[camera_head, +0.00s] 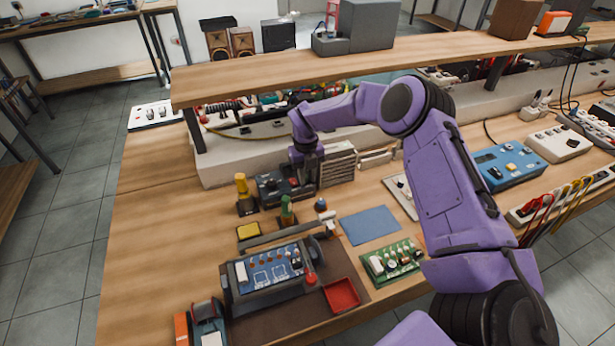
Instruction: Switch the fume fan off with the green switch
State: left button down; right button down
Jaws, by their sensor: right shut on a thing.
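My right gripper (306,178) reaches down from the purple arm to the right end of a small dark box (271,187) with knobs on its front and top. It is shut on a small part at that end; its dark fingers hide what the part is. I cannot make out a green switch there, nor tell surely which thing is the fume fan. A pale slatted box (338,163) stands just right of the gripper. My left gripper is not in view.
A green-handled tool (287,207) and a yellow-topped one (242,190) stand in front and left. A board holder (268,272), a red tray (342,295) and a green circuit board (393,261) lie nearer. A shelf (350,66) overhangs behind. The bench's left side (155,240) is clear.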

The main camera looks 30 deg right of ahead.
jog(key=shift+w+d+f+g+b, duration=0.15)
jog(key=shift+w+f+g+b, duration=0.1)
jog(key=shift+g+b, duration=0.45)
jog(key=shift+w+r+g+b, duration=0.1)
jog(key=shift+r+g+b, duration=0.15)
jog(key=shift+g+b, duration=0.25)
jog(key=c, duration=1.3)
grip_release()
jog(key=shift+o, duration=0.3)
jog(key=shift+w, duration=0.1)
jog(key=shift+y, duration=0.3)
